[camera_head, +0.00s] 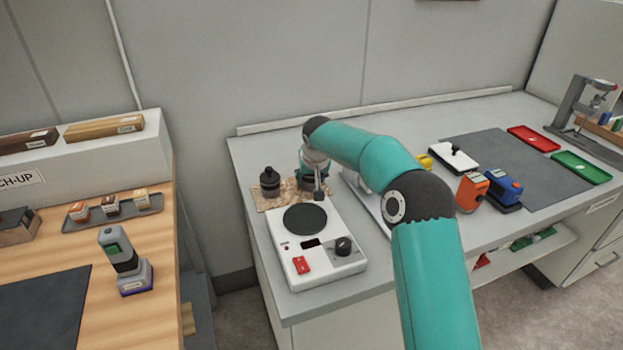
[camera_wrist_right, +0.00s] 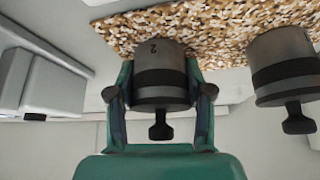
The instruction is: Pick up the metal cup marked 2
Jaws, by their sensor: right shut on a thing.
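The metal cup marked 2 (camera_wrist_right: 159,72) is between the two fingers of my right gripper (camera_wrist_right: 160,92) in the right wrist view, where its number shows on the side. It has a dark band and a black knob. My right gripper is shut on it, at the speckled cork-like mat (camera_wrist_right: 120,35). In the head view the right gripper (camera_head: 316,178) is at the back of the bench, and the cup is mostly hidden by it. A second similar metal cup (camera_wrist_right: 283,70) stands beside it; it also shows in the head view (camera_head: 270,182). My left gripper is not in view.
A white hot-plate device (camera_head: 335,255) with a round dark plate sits just in front of the mat. To the right are a white device (camera_head: 453,157), orange (camera_head: 471,191) and blue (camera_head: 503,188) instruments, and red (camera_head: 533,138) and green (camera_head: 581,167) trays. A wooden bench (camera_head: 165,235) is left.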

